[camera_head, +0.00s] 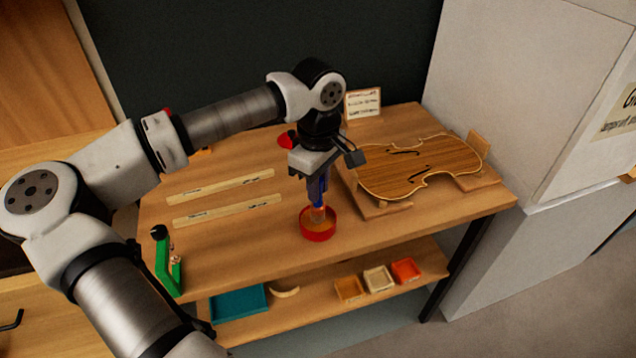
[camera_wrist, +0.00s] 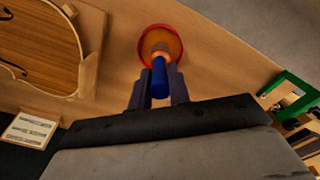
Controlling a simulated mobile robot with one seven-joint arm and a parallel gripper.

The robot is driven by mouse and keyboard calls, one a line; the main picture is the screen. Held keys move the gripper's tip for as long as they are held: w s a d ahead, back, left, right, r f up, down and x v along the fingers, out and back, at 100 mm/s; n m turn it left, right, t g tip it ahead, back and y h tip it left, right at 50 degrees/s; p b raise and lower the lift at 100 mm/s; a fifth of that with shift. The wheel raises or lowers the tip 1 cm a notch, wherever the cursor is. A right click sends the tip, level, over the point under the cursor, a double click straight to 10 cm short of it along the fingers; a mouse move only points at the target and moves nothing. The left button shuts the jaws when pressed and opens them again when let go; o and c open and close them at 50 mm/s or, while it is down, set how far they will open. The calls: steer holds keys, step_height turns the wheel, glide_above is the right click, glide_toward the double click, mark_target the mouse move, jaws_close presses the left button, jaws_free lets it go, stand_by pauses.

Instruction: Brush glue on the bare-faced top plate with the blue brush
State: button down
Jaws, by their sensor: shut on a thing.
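My gripper (camera_head: 316,187) points down over the bench and is shut on the blue brush. The blue brush (camera_wrist: 159,80) is upright between the fingers (camera_wrist: 158,98) in the wrist view, its lower end in or just over the red glue pot. The red glue pot (camera_head: 317,231) has orange-brown contents and stands near the bench's front edge; it also shows in the wrist view (camera_wrist: 145,36). The violin plate (camera_head: 425,165) with two f-holes lies on wooden supports to the right of my gripper. Its striped wood face is up, and I see no glue on it.
Two pale wooden strips (camera_head: 226,186) lie left of the pot. A green clamp (camera_head: 166,262) stands at the front left. A written card (camera_head: 362,103) stands at the back. A lower shelf holds a teal tray (camera_head: 238,303) and several small boxes.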

steer(key=shift+f+b, duration=0.55)
steer(key=shift+b, duration=0.15)
stand_by(1.7)
steer(key=shift+r+p, duration=1.95)
steer(key=shift+r, duration=1.65)
